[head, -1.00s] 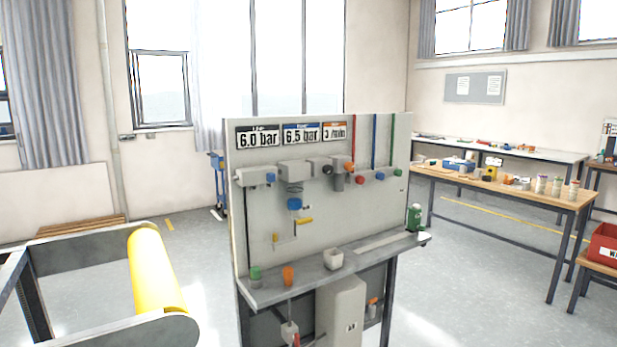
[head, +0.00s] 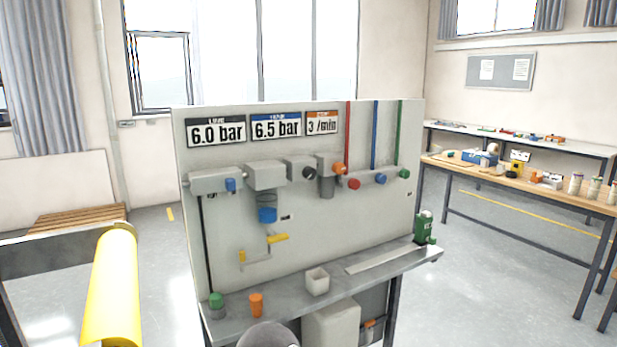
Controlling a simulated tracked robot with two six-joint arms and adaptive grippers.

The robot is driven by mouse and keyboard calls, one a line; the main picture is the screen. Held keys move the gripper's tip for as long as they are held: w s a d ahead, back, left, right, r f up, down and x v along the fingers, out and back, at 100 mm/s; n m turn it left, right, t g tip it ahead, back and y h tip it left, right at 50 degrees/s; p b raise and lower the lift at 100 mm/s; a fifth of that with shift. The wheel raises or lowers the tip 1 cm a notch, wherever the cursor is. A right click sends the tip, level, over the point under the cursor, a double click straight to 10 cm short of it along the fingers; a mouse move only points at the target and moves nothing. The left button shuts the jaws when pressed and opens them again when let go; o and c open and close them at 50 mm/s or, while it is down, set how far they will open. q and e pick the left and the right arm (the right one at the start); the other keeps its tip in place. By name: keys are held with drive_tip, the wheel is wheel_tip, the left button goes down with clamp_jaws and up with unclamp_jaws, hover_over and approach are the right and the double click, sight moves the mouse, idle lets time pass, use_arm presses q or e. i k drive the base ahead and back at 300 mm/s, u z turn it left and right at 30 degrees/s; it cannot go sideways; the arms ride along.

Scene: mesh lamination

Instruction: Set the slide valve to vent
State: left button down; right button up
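A grey panel (head: 330,215) stands upright in front of me with a row of pneumatic fittings on it. At the row's left end is a grey block (head: 207,182) with a blue knob (head: 230,185). Right of it are a grey housing (head: 265,176) with a blue-bottomed bowl (head: 267,214) below, and another block (head: 299,168) with a dark round face. A yellow lever (head: 277,238) sits on a pipe lower down. I cannot tell for certain which fitting is the slide valve or its setting. Neither gripper is in view.
A shelf (head: 405,262) juts from the panel, holding a green-topped cup, an orange cup (head: 256,305), a white box (head: 317,281) and a green can (head: 424,227). A yellow roller (head: 113,290) stands close on the left. A workbench (head: 530,190) is at right; the floor between is clear.

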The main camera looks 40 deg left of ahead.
sight(230, 183)
drive_tip(key=u, duration=0.05)
drive_tip(key=i, duration=0.9)
drive_tip(key=u, duration=0.7)
drive_tip(key=i, duration=0.45)
drive_tip(key=u, duration=0.4)
drive_tip(key=k, duration=0.95)
drive_tip(key=u, duration=0.15)
drive_tip(key=i, duration=0.95)
drive_tip(key=z, duration=0.05)
